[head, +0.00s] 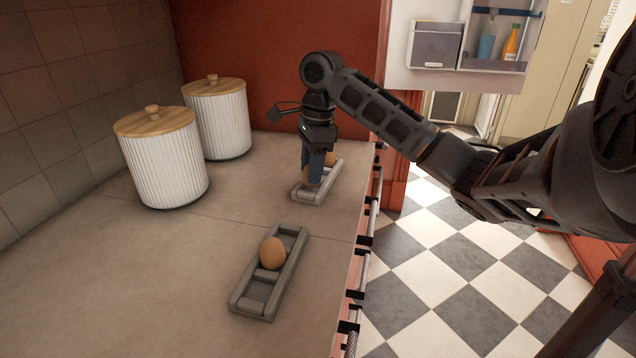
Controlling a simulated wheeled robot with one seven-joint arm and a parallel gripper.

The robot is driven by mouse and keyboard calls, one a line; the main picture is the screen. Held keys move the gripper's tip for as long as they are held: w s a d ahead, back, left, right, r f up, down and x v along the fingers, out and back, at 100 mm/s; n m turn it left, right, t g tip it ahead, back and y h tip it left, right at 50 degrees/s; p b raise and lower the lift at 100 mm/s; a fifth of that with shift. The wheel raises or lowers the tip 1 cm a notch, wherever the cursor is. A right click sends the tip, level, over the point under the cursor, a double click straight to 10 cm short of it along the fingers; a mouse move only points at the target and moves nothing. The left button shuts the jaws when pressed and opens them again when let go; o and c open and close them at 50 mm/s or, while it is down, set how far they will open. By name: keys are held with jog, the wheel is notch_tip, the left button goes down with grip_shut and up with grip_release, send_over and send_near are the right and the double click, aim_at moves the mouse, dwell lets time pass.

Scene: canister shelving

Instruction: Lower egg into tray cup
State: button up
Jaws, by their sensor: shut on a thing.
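My gripper (313,174) points down over the far grey tray (306,197), its blue fingers shut on a brown egg (309,178). The held egg is mostly hidden by the fingers. It is low, at the near part of the far tray; I cannot tell whether it touches the cup. Another brown egg (330,159) shows just behind the fingers, at the far end of that tray. A nearer grey tray (240,302) holds one brown egg (272,253) around its middle, and its near end is empty.
Two white ribbed canisters with wooden lids, a near one (163,165) and a far one (219,122), stand left of the trays. The counter (130,270) is clear at the front left. Its right edge runs close to both trays. An open fridge door (440,75) is behind my arm.

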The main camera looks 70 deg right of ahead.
jog(key=shift+f, duration=0.7)
dwell(0.3)
jog(key=o, duration=1.1)
jog(key=shift+o, duration=0.2)
jog(key=shift+s+d+r+p, duration=0.1)
jog(key=shift+s+r+p, duration=0.05)
jog(key=shift+r, duration=1.15)
jog(key=shift+s+d+r+p, duration=0.1)
jog(key=shift+r+p, duration=0.05)
jog(key=shift+r, duration=1.1)
jog(key=shift+s+d+r+p, duration=0.1)
jog(key=shift+s+r+p, duration=0.05)
jog(key=shift+r, duration=1.15)
